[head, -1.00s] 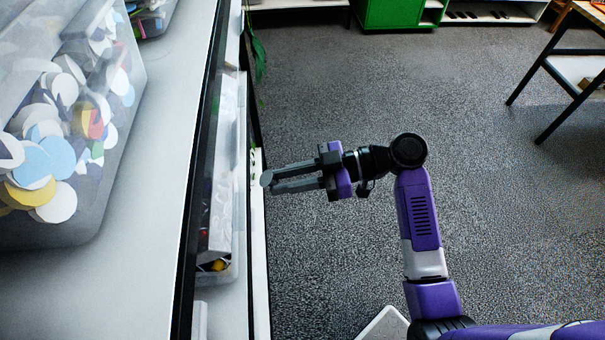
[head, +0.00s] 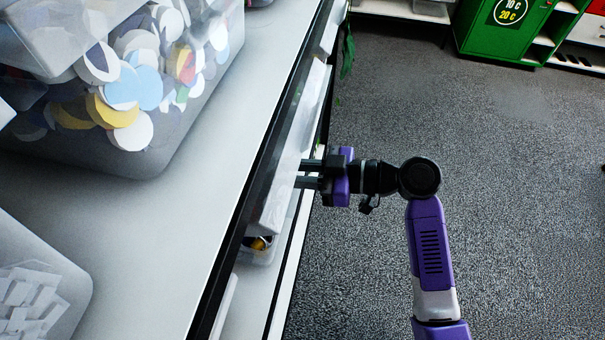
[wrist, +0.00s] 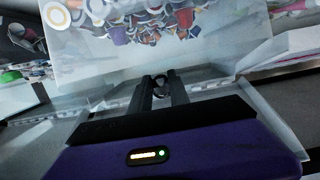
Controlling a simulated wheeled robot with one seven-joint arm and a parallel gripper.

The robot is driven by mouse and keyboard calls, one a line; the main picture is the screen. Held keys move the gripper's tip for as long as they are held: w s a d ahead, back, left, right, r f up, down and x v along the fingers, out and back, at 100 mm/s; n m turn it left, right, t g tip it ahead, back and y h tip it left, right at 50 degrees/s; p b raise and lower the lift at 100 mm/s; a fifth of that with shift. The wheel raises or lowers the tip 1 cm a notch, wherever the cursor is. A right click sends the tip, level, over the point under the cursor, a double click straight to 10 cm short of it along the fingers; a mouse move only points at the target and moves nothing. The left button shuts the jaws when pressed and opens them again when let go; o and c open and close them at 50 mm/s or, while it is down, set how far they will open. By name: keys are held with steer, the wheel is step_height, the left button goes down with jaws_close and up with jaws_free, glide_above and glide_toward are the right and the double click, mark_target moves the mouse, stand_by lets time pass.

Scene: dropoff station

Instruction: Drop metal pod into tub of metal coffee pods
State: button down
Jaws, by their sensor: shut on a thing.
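My gripper (head: 309,174) reaches left into the shelf unit below the top shelf, and its fingertips are hidden there in the head view. In the wrist view the gripper (wrist: 161,90) is shut on a small, dark, round metal pod (wrist: 160,83) between its fingertips. Ahead of them is a translucent tub (wrist: 85,62) with many pods and caps of mixed colours at its far part. The held pod appears in front of or over the tub's near part; its height above it is unclear. In the head view only a tub corner (head: 267,255) shows below the top shelf.
The top shelf (head: 215,165) overhangs the lower level, its dark edge close to my fingers. A clear box of paper discs (head: 185,140) and a box of white pieces (head: 60,262) stand on it. A green cabinet (head: 500,35) stands far back. Carpet (head: 500,180) is open at right.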

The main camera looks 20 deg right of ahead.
steer(key=shift+w+a, duration=0.25)
steer(key=shift+a, duration=0.1)
steer(key=c, duration=1.1)
jaws_free()
steer(key=shift+c, duration=0.2)
steer(key=b+v, duration=0.2)
steer(key=v, duration=0.6)
steer(key=shift+w, duration=0.1)
